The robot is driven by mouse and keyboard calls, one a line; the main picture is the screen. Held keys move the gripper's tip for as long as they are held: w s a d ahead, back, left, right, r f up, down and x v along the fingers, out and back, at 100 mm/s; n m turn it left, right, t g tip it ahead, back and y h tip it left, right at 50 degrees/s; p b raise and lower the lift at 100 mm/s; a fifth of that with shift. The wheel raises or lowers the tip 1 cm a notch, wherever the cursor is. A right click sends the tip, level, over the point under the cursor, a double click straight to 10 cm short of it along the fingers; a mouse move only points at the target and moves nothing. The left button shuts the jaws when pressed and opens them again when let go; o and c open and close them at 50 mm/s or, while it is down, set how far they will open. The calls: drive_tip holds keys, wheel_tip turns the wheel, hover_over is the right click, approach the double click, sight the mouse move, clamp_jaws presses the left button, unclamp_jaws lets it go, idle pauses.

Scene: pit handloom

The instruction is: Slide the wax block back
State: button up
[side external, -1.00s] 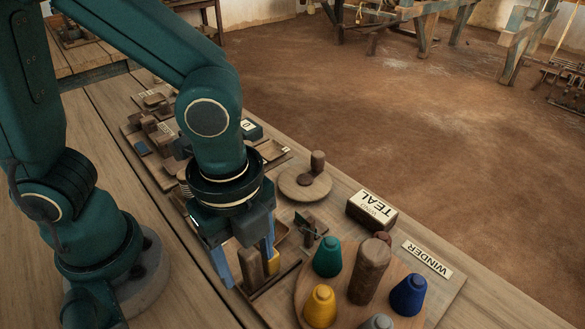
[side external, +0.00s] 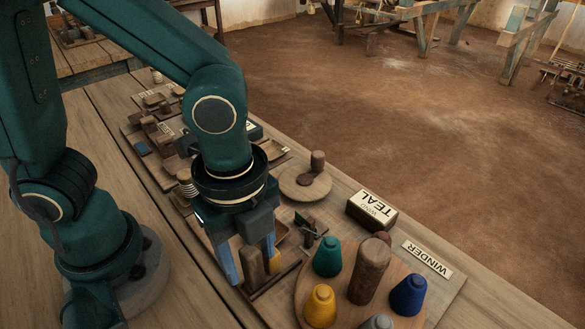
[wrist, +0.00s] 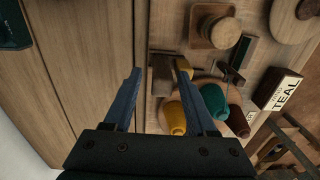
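A yellow block, which looks like the wax block (side external: 274,262), stands beside an upright brown wooden block (side external: 252,266) on a low wooden tray at the near part of the bench. My gripper (side external: 249,270) points down, with its blue fingers spread apart. In the side view the brown block shows between the fingers, and the yellow one shows at the right finger, partly hidden by it. In the wrist view the brown block (wrist: 162,74) lies between the fingertips, and the yellow wax block (wrist: 183,66) is by the right fingertip. I cannot tell whether a finger touches either.
A round board (side external: 302,291) right of the gripper carries a teal cone (side external: 327,257), yellow cone (side external: 320,307), blue cone (side external: 408,296) and a tall brown post (side external: 368,271). A TEAL block (side external: 371,211) and round disc (side external: 304,185) stand behind.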

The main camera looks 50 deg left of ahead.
drive_tip(key=shift+s+f, duration=0.25)
drive_tip(key=shift+w+r, duration=0.1)
drive_tip(key=shift+r, duration=3.2)
drive_tip(key=shift+w+a+r, duration=0.1)
drive_tip(key=shift+w+a, duration=0.05)
drive_tip(key=shift+w, duration=0.05)
drive_tip(key=a+r+n+t, duration=0.2)
drive_tip(key=a+n+t, duration=0.3)
drive_tip(key=a+n, duration=0.6)
drive_tip(key=w+n, duration=0.1)
drive_tip(key=n, duration=0.6)
drive_tip(key=shift+r, duration=0.3)
